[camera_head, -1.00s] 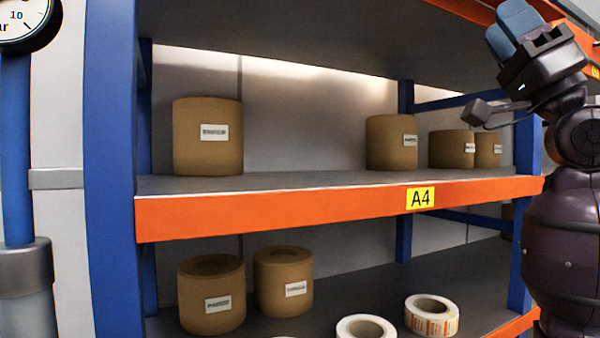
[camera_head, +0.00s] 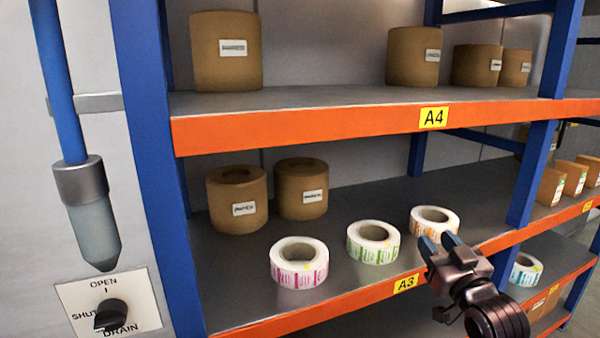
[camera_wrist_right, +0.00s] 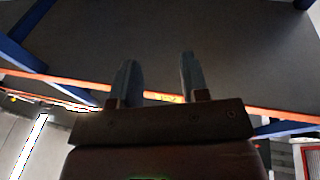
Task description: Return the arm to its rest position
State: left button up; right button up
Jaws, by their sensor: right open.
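My right gripper (camera_head: 438,244) is at the lower right of the head view, in front of the A3 shelf edge. Its two blue-grey fingers are apart with nothing between them. The right wrist view also shows the open fingers (camera_wrist_right: 155,80), with a dark shelf surface and an orange beam beyond them. In the head view, the fingertips overlap the lower edge of an orange-marked label roll (camera_head: 436,217); I cannot tell whether they touch it. My left gripper is not in view.
A green-marked roll (camera_head: 373,243) and a pink-marked roll (camera_head: 299,265) stand on the A3 shelf (camera_head: 340,205). Brown rolls (camera_head: 237,200) stand behind them. The A4 beam (camera_head: 300,128) is above. A blue upright (camera_head: 540,160) stands right of the gripper. A drain knob (camera_head: 110,314) is lower left.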

jog(key=s+f+g+h+p, duration=0.1)
jog(key=s+f+g, duration=0.1)
jog(key=s+f, duration=0.7)
jog(key=s+f+g+h+p, duration=0.1)
jog(key=s+f+g+h, duration=0.15)
jog(key=s+f, duration=0.65)
jog(key=s+d+f+m+g+p, duration=0.1)
jog(key=s+f+g, duration=0.3)
jog(key=s+f, duration=0.9)
jog(key=s+m, duration=0.1)
jog(key=s, duration=0.2)
jog(key=shift+d+f, duration=0.15)
jog(key=shift+f, duration=0.2)
jog(key=shift+g, duration=0.25)
